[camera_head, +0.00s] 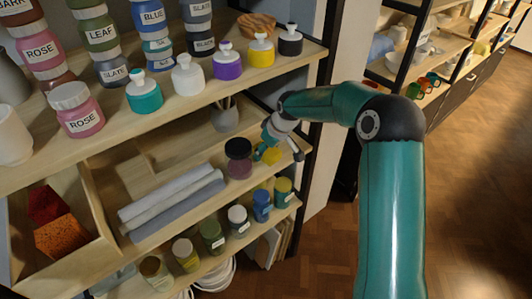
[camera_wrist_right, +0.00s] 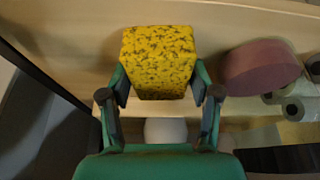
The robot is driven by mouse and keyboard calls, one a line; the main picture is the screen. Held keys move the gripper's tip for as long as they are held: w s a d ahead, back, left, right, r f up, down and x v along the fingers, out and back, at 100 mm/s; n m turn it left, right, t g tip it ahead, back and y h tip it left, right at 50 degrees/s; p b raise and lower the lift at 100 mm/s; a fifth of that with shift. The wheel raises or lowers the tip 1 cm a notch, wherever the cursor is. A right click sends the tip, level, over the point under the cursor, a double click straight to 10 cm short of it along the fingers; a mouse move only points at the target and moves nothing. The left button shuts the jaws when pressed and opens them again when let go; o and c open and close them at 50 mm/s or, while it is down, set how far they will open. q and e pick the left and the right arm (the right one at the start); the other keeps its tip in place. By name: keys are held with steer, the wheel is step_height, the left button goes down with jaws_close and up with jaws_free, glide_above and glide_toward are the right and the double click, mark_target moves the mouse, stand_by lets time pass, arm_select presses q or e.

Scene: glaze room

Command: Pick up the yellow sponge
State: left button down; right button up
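The yellow sponge (camera_wrist_right: 158,62), speckled with dark pores, lies between the fingers of my right gripper (camera_wrist_right: 160,80) in the right wrist view. The fingers stand spread, one on each side of it and very close; I cannot make out firm contact. In the head view the right gripper (camera_head: 280,146) is at the right end of the middle shelf, and the sponge (camera_head: 271,155) shows there as a small yellow patch, partly hidden by the gripper. My left gripper is in neither view.
A dark-lidded jar (camera_head: 238,158) stands just left of the sponge, with rolled grey cloths (camera_head: 175,205) beyond it. Squeeze bottles line the shelf above (camera_head: 215,95), and several small jars stand on the shelf below. A dark upright (camera_head: 312,165) borders the shelf's right end.

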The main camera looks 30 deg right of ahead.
steer(key=c, duration=0.4)
steer(key=shift+r, duration=0.15)
steer(key=shift+r, duration=0.45)
step_height(320, 180, up, 2)
steer(key=shift+r+b, duration=0.1)
steer(key=shift+b, duration=0.5)
steer(key=shift+s+d+r+b, duration=0.1)
steer(key=shift+s+d+b, duration=0.6)
steer(key=shift+s, duration=2.25)
steer(key=shift+s+d+f+b, duration=0.1)
steer(key=shift+s+d+b, duration=0.6)
steer(key=shift+s, duration=2.3)
steer(key=shift+s+d+r+b, duration=0.2)
steer(key=shift+s+b, duration=0.95)
steer(key=shift+s, duration=1.8)
steer(key=shift+f, duration=0.1)
